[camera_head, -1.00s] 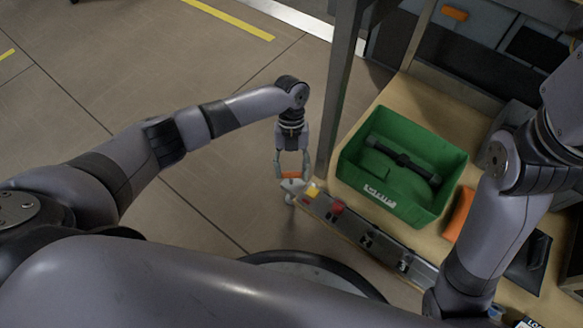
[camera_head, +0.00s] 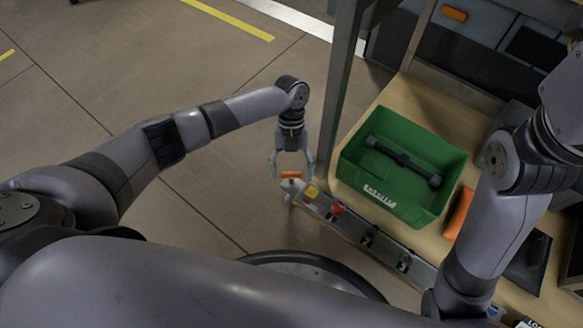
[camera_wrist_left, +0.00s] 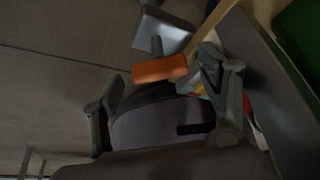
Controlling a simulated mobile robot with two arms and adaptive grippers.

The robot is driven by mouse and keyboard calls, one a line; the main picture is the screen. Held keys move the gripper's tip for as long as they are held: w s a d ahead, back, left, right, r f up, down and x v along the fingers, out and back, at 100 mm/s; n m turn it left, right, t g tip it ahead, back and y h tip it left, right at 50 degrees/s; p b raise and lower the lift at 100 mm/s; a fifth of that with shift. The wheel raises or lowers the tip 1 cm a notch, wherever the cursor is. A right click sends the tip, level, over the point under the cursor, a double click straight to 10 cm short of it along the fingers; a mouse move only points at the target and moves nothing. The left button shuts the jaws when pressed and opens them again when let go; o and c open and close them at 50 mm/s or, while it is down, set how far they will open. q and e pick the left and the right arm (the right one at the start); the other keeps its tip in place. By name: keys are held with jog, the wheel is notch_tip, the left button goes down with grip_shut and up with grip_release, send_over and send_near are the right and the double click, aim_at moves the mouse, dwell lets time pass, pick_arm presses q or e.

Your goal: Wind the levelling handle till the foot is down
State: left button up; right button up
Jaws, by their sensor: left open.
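The levelling handle has an orange grip (camera_head: 291,175) at the left end of the bench's front rail; it also shows in the left wrist view (camera_wrist_left: 160,68), on a dark stem from a grey block (camera_wrist_left: 163,30). My left gripper (camera_head: 291,172) is open, its fingers spread on either side of the orange grip. In the left wrist view the fingers (camera_wrist_left: 165,100) stand apart, and the grip lies just beyond them, not clamped. The foot cannot be made out. My right arm (camera_head: 490,220) comes down at the right; its gripper is out of the picture.
The metal front rail (camera_head: 385,246) carries a yellow part (camera_head: 311,192), a red knob (camera_head: 337,209) and latches. A metal post (camera_head: 340,90) rises close beside my left gripper. The floor at left is clear.

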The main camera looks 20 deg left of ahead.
pick_arm(q)
jog(key=v, duration=1.2)
jog(key=shift+s, duration=0.1)
